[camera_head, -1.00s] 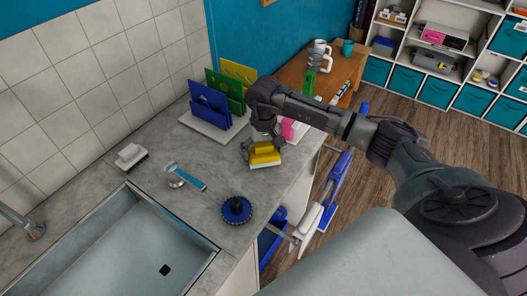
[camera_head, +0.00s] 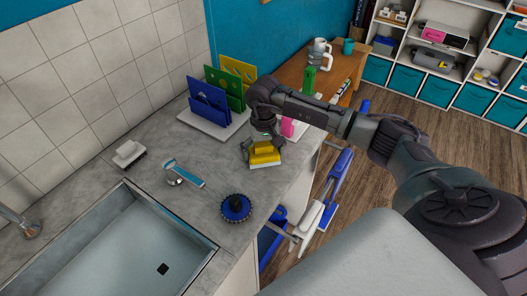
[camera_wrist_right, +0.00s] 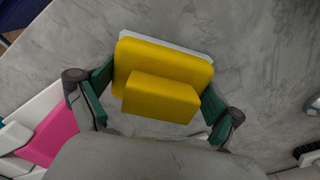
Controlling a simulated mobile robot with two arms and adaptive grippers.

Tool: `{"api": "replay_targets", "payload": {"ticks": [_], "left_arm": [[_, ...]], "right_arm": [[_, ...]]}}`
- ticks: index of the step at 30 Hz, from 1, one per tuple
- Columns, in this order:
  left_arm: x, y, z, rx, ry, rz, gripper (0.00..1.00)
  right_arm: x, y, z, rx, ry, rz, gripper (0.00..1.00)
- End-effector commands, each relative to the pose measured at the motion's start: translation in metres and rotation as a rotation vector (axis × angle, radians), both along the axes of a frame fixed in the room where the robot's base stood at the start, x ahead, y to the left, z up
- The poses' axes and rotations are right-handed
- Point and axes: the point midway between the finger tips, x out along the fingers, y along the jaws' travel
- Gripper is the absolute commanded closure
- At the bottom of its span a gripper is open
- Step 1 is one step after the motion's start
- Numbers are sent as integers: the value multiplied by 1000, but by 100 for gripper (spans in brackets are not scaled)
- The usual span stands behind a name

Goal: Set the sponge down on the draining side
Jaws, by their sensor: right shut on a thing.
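The sponge (camera_head: 265,156) is a yellow block with a raised yellow grip and a white underside. It is at the right part of the grey counter (camera_head: 170,205), near the front edge, right of the sink (camera_head: 115,245). My right gripper (camera_head: 264,150) points down and is shut on the sponge. In the right wrist view, the sponge (camera_wrist_right: 165,75) sits between the green-padded fingers of the right gripper (camera_wrist_right: 160,95). I cannot tell whether its underside touches the counter. My left gripper is not in view.
Blue, green and yellow boards (camera_head: 208,103) stand in a white rack behind. A pink item (camera_head: 289,126) is right of the gripper.

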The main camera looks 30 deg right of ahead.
Motion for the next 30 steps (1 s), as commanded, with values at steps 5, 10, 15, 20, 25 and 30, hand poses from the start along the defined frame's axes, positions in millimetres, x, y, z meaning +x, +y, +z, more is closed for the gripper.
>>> {"api": "replay_targets", "payload": {"ticks": [5, 10, 15, 20, 25, 30], "left_arm": [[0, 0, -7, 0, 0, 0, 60], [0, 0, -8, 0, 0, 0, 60], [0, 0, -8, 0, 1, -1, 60], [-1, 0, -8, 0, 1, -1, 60], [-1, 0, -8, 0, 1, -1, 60], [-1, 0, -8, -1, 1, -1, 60]], "right_arm": [[1, 0, -3, -1, -2, 0, 70], [0, 0, -3, 0, 0, 0, 70], [0, 0, -3, 0, 1, 0, 3], [0, 0, -3, 0, 0, 0, 0], [0, 0, -3, 0, 1, 0, 0], [0, 0, -3, 0, 0, 0, 0]]}}
